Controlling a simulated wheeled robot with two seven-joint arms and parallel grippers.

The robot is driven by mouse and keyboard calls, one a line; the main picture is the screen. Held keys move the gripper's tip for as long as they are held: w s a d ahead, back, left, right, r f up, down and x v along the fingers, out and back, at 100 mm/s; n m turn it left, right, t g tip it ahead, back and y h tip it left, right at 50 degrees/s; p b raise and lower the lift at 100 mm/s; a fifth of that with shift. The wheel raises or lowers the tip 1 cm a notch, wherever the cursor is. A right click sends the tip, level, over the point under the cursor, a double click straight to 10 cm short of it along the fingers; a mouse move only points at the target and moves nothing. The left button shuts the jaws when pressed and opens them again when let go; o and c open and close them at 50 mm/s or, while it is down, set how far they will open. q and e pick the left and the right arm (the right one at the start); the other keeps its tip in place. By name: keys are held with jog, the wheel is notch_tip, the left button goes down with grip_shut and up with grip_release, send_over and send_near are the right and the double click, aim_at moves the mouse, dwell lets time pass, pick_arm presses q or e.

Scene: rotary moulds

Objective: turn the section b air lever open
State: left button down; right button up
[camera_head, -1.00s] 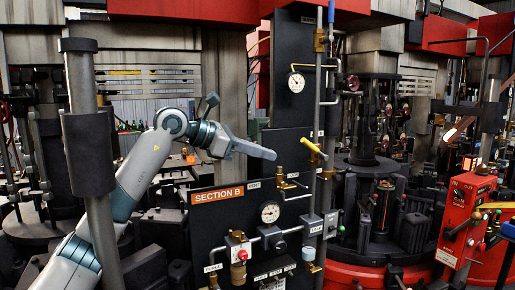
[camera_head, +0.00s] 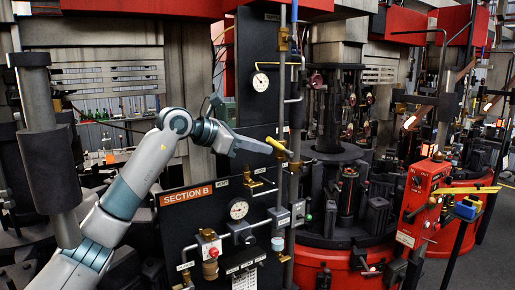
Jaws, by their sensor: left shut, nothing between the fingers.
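The section B panel (camera_head: 185,222) is black, with an orange "SECTION B" sign (camera_head: 187,195). A yellow lever (camera_head: 279,147) sits on the upright pipe at the panel's right edge, slanting down to the right; I take it for the air lever, though its label cannot be read. My left gripper (camera_head: 268,149) is shut and empty, reaching in from the left. Its tip overlaps the upper left part of the yellow lever in the head view; whether they touch I cannot tell. My right gripper is not in view.
Another gauge (camera_head: 260,81) is above. A red control box (camera_head: 423,203) stands at right. Dark mould machinery stands behind the pipe.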

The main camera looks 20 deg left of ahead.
aim_at(271, 139)
pick_arm(q)
jog(key=shift+r, duration=0.2)
jog(key=shift+r+p, duration=0.15)
jog(key=shift+p, duration=0.3)
jog(key=shift+w+d+r+g+y, duration=0.1)
jog(key=shift+r+g+y, duration=0.05)
jog(key=shift+g+y, duration=0.15)
jog(key=shift+w+d+r+p, duration=0.3)
jog(key=shift+w+d+r, duration=0.1)
jog(key=shift+r, duration=0.3)
jog(key=shift+w+d+r+p, duration=0.3)
jog(key=shift+w+r, duration=0.15)
jog(key=shift+r, duration=0.2)
jog(key=shift+w+d+r+p, duration=0.3)
jog(key=shift+w+r, duration=0.1)
jog(key=shift+r, duration=0.3)
jog(key=shift+w+d+r, duration=0.8)
jog(key=shift+w, duration=0.25)
jog(key=shift+a, duration=0.15)
